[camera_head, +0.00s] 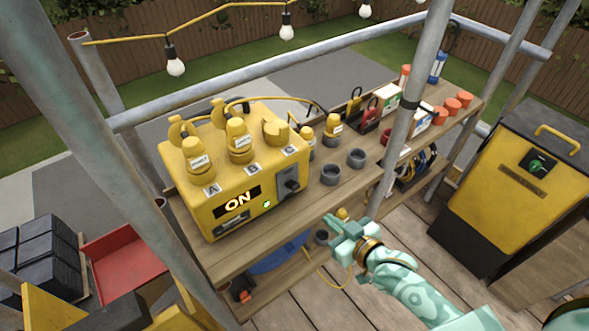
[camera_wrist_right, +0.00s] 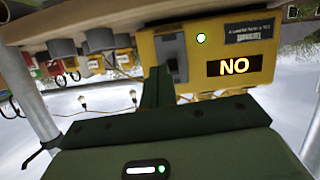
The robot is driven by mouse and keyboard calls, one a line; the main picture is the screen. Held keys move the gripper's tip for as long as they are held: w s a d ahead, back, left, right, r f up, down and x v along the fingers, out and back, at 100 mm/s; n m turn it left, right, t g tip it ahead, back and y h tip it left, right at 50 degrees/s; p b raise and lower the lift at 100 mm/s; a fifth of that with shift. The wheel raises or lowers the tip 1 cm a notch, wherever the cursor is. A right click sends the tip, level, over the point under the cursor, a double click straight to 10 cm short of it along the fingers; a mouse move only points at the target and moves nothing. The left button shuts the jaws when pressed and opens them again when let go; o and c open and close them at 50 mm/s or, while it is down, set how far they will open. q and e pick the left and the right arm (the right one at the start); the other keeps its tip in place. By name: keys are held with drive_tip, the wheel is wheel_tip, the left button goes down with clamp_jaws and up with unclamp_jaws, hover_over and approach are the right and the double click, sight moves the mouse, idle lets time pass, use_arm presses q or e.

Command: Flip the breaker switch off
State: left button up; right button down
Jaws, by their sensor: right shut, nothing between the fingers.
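The yellow breaker box (camera_head: 225,206) stands on the wooden shelf with a lit "ON" display (camera_head: 238,200) and a small green light (camera_head: 267,203). Its grey breaker switch (camera_head: 288,181) is on the right of the front face. In the right wrist view the box is upside down, with the switch (camera_wrist_right: 172,58) just beyond my fingertips and partly covered by them. My right gripper (camera_head: 334,228) is shut and empty, in front of the shelf, right of and lower than the switch in the head view. It looks apart from the switch. My left gripper is not in view.
A metal scaffold pole (camera_head: 408,105) rises past the shelf. A yellow-black cabinet (camera_head: 515,185) stands at right.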

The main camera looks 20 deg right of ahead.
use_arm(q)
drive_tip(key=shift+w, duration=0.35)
use_arm(e)
drive_tip(key=t+y, duration=0.1)
approach(292, 185)
drive_tip(key=shift+s+d+r, duration=0.6)
drive_tip(key=shift+s+r, duration=0.15)
drive_tip(key=shift+r, duration=0.05)
use_arm(q)
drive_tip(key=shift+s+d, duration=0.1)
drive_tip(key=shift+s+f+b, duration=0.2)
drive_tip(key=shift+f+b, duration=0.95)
drive_tip(key=shift+b, duration=0.05)
use_arm(e)
drive_tip(key=x, duration=1)
